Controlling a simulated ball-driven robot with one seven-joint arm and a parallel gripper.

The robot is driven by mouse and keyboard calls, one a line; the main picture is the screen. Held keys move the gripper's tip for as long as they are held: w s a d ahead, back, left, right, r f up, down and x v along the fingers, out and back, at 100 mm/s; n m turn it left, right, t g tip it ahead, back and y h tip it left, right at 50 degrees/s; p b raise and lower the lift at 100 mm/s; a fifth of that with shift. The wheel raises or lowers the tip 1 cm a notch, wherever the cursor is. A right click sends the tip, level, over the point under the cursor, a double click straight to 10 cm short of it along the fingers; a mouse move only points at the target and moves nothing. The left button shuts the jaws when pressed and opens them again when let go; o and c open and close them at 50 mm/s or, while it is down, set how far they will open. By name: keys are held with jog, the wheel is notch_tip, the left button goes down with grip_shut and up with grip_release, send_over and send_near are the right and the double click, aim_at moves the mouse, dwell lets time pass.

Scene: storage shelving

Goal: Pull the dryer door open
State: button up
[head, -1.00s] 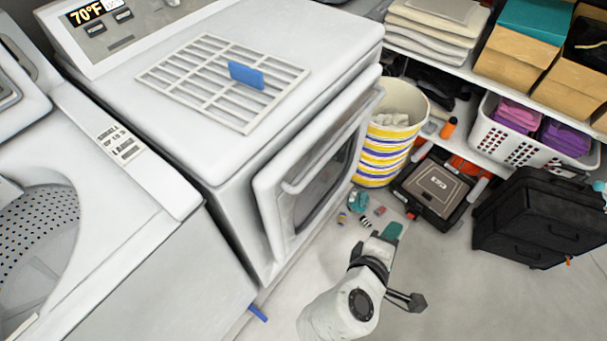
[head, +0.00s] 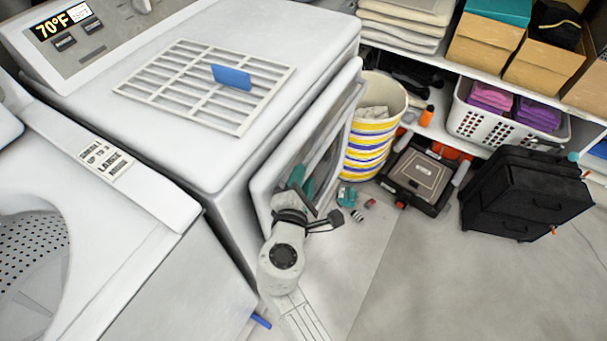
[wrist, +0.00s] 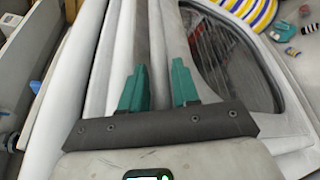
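The white dryer (head: 190,130) fills the middle left of the head view. Its dryer door (head: 262,185) is on the front face, white around a dark window, and stands a little out from the body along its edge. My gripper (head: 299,178) is at the door's front, where it hides the handle. In the wrist view my gripper (wrist: 160,82) has two teal fingers spread apart, with pale door bars (wrist: 158,40) running ahead of and between them. I cannot tell whether the fingers touch a bar. The door window (wrist: 225,55) shows right of the fingers.
A washer (head: 120,225) stands at left. A striped basket (head: 372,135), a black toolbox (head: 420,177) and small items (head: 357,215) lie beyond the door. A black case (head: 525,195) stands at right. The floor (head: 440,275) at lower right is clear.

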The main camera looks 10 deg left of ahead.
jog(key=shift+x, duration=0.9)
grip_shut()
